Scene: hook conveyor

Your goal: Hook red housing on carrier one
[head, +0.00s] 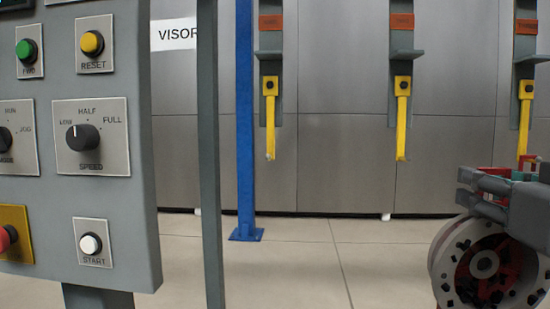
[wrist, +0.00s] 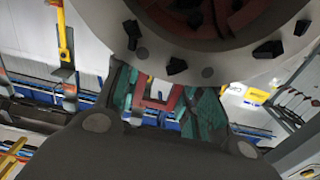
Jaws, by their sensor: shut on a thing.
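The red housing (head: 478,272) hangs below my gripper (head: 500,190) at the right edge of the head view. It has a pale round flange with dark blocks and a red inside. In the wrist view the housing (wrist: 240,52) fills the top, and the teal pads of my gripper (wrist: 160,98) are shut on a red piece at it. Three carriers with yellow hooks hang in a row. The left hook (head: 270,125), middle hook (head: 402,125) and right hook (head: 524,120) are empty. Their orange tags are too small to read surely, so which is carrier one is unclear.
A grey control panel (head: 140,215) with knobs and buttons stands close at the left. A grey post (head: 209,150) and a blue post (head: 246,110) stand between it and the carriers. Metal wall panels (head: 340,165) are behind. The floor (head: 330,270) in the middle is clear.

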